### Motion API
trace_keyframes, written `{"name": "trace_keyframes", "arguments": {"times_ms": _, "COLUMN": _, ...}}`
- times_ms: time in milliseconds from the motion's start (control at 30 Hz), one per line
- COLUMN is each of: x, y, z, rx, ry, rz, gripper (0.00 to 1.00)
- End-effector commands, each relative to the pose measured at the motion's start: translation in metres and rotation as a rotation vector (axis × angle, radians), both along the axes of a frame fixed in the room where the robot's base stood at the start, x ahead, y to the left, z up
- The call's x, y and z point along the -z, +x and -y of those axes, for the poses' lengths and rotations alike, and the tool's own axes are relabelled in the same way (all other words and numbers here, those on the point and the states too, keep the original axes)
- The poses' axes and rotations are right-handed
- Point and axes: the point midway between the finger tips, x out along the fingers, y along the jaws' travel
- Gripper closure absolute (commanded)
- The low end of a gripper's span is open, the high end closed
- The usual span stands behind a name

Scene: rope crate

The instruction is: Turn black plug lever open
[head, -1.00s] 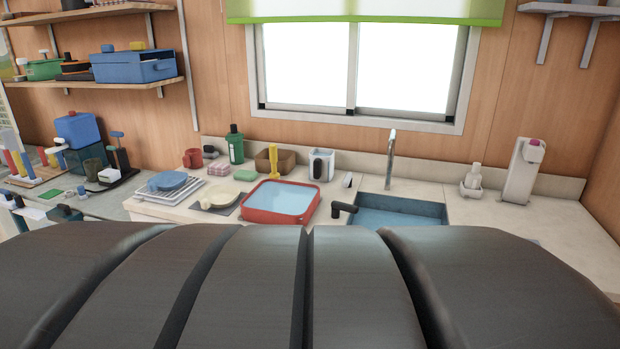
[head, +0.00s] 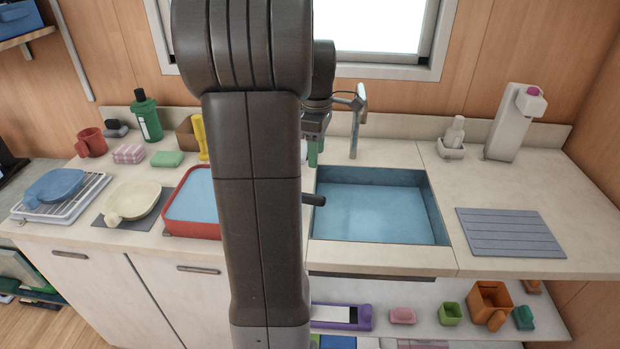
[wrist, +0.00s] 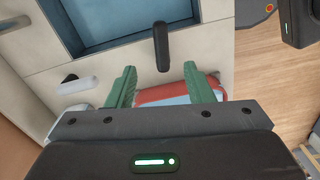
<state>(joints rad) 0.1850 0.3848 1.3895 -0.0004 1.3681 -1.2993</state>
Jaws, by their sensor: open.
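The black plug lever (head: 314,199) sticks out at the left edge of the blue sink (head: 437,207). In the wrist view the lever (wrist: 161,46) is a dark rounded bar, lying on the counter side of the sink (wrist: 75,22). My gripper (wrist: 162,84) is open, its two green fingers apart with nothing between them. In the wrist picture the lever lies just beyond the fingertips, roughly centred between them. In the head view the gripper (head: 314,152) hangs behind and above the lever, partly hidden by my arm. The lever's base is hidden there.
A red tub of water (head: 185,228) stands left of the lever, partly behind my arm. The tap (head: 356,120) rises behind the sink. A grey ribbed mat (head: 510,233) lies to the right. A cream pan (head: 133,200) and blue pan (head: 55,187) lie to the left.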

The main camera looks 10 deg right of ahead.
Motion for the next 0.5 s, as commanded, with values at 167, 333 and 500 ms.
{"name": "trace_keyframes", "arguments": {"times_ms": 167, "x": 0.015, "y": 0.001, "z": 0.0, "rx": -0.006, "ry": 0.001, "rz": -0.003, "gripper": 0.53}}
{"name": "trace_keyframes", "arguments": {"times_ms": 333, "x": 0.049, "y": 0.0, "z": 0.0, "rx": -0.006, "ry": 0.001, "rz": -0.005, "gripper": 0.53}}
{"name": "trace_keyframes", "arguments": {"times_ms": 500, "x": 0.086, "y": 0.0, "z": 0.0, "rx": -0.005, "ry": 0.001, "rz": -0.005, "gripper": 0.53}}
